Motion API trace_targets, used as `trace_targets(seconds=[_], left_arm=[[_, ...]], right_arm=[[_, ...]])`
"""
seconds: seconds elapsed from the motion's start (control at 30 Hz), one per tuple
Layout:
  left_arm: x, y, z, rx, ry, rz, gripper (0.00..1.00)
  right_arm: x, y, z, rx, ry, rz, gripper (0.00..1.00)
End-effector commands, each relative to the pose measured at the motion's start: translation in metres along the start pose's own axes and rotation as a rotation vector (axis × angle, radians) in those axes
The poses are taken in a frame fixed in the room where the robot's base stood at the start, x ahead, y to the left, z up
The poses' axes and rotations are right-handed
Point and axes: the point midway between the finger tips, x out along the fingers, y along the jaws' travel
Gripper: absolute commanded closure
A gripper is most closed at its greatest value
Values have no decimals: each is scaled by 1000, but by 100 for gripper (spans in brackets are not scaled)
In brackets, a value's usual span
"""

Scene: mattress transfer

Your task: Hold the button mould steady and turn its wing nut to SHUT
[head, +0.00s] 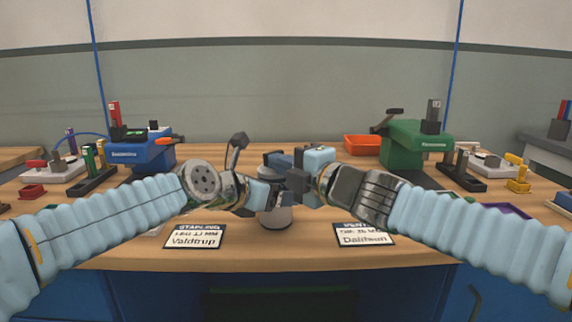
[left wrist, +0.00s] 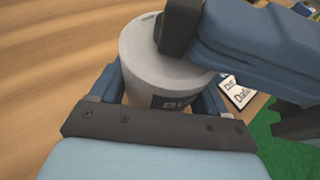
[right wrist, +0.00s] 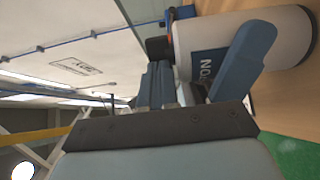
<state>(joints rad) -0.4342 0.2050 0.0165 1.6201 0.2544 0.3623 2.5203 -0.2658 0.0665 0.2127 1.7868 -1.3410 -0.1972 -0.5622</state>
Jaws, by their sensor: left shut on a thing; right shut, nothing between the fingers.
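The button mould (head: 275,217) is a pale grey upright cylinder at the middle of the bench, partly covered by my grippers. It also shows in the left wrist view (left wrist: 150,58), with a dark blue label, and in the right wrist view (right wrist: 287,45). My left gripper (head: 268,195) is shut on it, a blue finger on either side. My right gripper (head: 298,183) is shut with nothing between its fingers. Its dark fingertips (left wrist: 180,30) are at the mould's top; I cannot tell whether they touch. The wing nut and any SHUT mark are hidden.
A blue machine (head: 142,152) stands at the left and a green machine (head: 412,150) at the right. An orange tray (head: 362,145) is behind. Cards (head: 194,237) and (head: 363,236) lie near the front edge. A dark lever (head: 236,145) rises behind my left gripper.

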Motion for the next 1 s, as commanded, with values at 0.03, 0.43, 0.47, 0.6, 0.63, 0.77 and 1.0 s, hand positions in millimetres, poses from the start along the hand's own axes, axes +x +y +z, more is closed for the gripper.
trace_targets(seconds=[0.03, 0.43, 0.47, 0.6, 0.63, 0.77, 1.0], left_arm=[[1, -11, 2, 15, -1, -19, 92], [1, -12, 2, 17, 1, -21, 91], [1, -12, 2, 17, 1, -21, 91], [1, -12, 2, 16, 1, -21, 90], [1, -12, 2, 17, 1, -21, 90], [1, -12, 2, 16, 0, -21, 90], [0, -11, 3, 15, -1, -19, 90]], right_arm=[[2, -1, -4, 2, 9, -1, 100], [7, -2, -12, 1, 16, -3, 100], [7, -2, -12, 1, 16, -3, 100], [8, -2, -15, 2, 18, -3, 100], [9, -2, -15, 2, 18, -3, 100], [10, -2, -15, 1, 15, -4, 100], [12, -3, -14, 3, 8, -5, 100]])
